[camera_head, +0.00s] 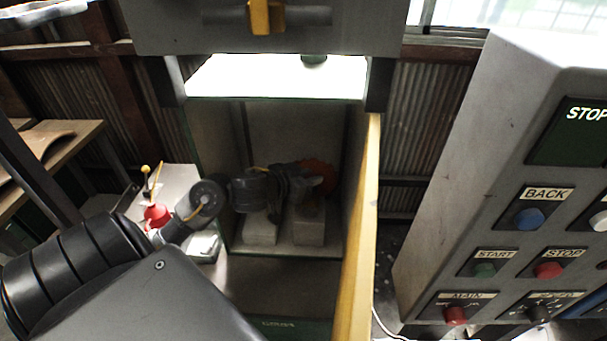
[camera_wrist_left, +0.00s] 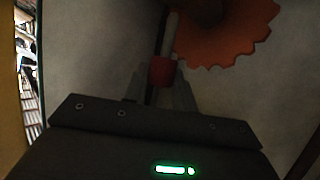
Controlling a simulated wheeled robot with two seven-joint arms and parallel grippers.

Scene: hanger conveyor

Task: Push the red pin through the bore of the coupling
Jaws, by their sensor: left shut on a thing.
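My left gripper (camera_head: 318,184) is inside an open cabinet, its arm coming in from the left. In the left wrist view the fingers (camera_wrist_left: 161,84) are shut on a small red piece, the red pin (camera_wrist_left: 163,71). A pale grey rod-like part (camera_wrist_left: 170,35) stands just beyond the pin. I cannot tell whether the two touch or whether this part belongs to the coupling. The coupling's bore does not show. An orange toothed wheel (camera_wrist_left: 228,35) is just right of the rod; it also shows in the head view (camera_head: 321,172). My right gripper is not in view.
The cabinet's open door has a yellow edge (camera_head: 358,240) close on the right of my arm. Pale blocks (camera_head: 262,230) stand on the cabinet floor. A control panel (camera_head: 480,150) with buttons stands at the right. A red fitting (camera_head: 156,214) sits left of the cabinet.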

